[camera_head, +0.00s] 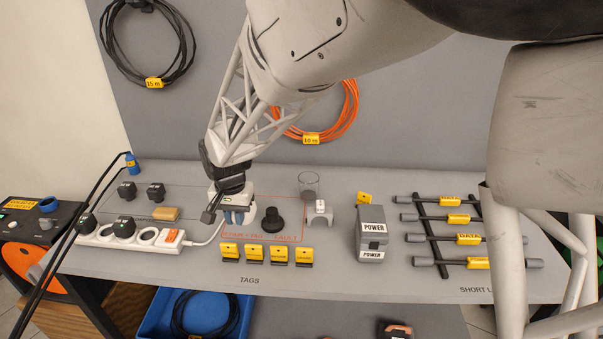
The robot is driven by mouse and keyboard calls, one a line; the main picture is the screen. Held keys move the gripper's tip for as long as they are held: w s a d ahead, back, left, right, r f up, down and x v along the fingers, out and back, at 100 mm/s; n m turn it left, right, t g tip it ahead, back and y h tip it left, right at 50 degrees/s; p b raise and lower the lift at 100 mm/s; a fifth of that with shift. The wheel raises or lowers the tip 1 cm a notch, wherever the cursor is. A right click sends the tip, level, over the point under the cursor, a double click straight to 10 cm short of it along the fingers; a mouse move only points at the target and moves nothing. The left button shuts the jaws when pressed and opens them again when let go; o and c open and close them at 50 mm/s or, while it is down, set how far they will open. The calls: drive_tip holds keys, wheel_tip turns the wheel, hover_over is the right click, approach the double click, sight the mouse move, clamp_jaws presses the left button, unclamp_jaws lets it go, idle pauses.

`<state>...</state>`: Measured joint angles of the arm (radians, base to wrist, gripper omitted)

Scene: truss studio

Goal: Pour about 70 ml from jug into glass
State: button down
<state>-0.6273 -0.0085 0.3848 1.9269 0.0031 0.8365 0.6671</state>
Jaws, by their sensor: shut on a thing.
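My gripper (238,216) is low over the left-middle of the bench, at the lower end of the lattice arm. I cannot tell for sure whether this is the jug; no other jug is plain in view.
A black cone-shaped thing (273,219) stands between gripper and glass. A small white stand (320,213) is close before the glass. Yellow tags (254,253) line the front. A power strip (135,236) lies left, a grey POWER box (371,235) and cable rack (445,219) right.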

wheel_tip(320, 180, up, 3)
drive_tip(key=shift+w+f, duration=0.1)
drive_tip(key=shift+w, duration=0.05)
drive_tip(key=shift+w+a+m, duration=0.2)
drive_tip(key=shift+w+m, duration=0.4)
drive_tip(key=shift+w, duration=0.1)
drive_tip(key=w+m, duration=2)
drive_tip(key=w, duration=1)
drive_tip(key=f, duration=0.5)
drive_tip(key=a+f, duration=0.1)
drive_tip(key=f, duration=0.2)
drive_tip(key=shift+s+f, duration=0.3)
drive_tip(key=shift+d, duration=0.15)
